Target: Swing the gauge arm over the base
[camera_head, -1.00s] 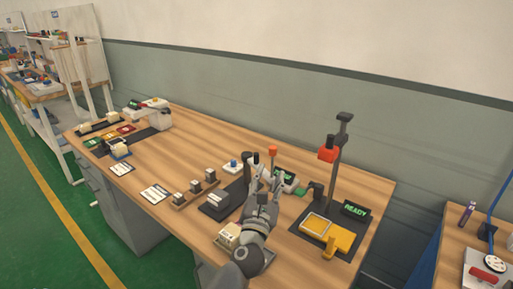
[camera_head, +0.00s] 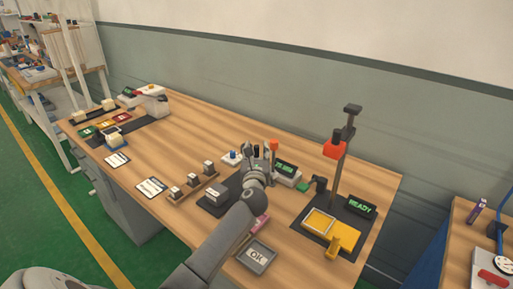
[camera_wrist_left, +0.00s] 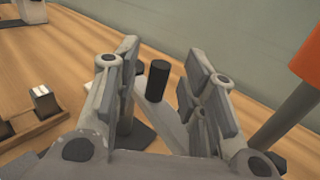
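The gauge stands mid-table with a dark base (camera_head: 213,201), a small green display (camera_head: 286,168) and an orange-topped post (camera_head: 274,146). In the left wrist view, a grey bar, seemingly the gauge arm (camera_wrist_left: 150,110), carries an upright black knob (camera_wrist_left: 158,80). My left gripper (camera_head: 259,158) is at the gauge, its fingers apart. In the left wrist view, the open left gripper (camera_wrist_left: 158,88) has the knob showing in the gap between its fingers. I cannot tell whether either finger touches it. The left gripper and forearm hide part of the gauge base. My right gripper is out of view.
A yellow fixture (camera_head: 343,236) under a tall post with a red head (camera_head: 334,149) stands to the right. A rack of small blocks (camera_head: 192,182) is on the left, an OK tray (camera_head: 257,256) near the front edge.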

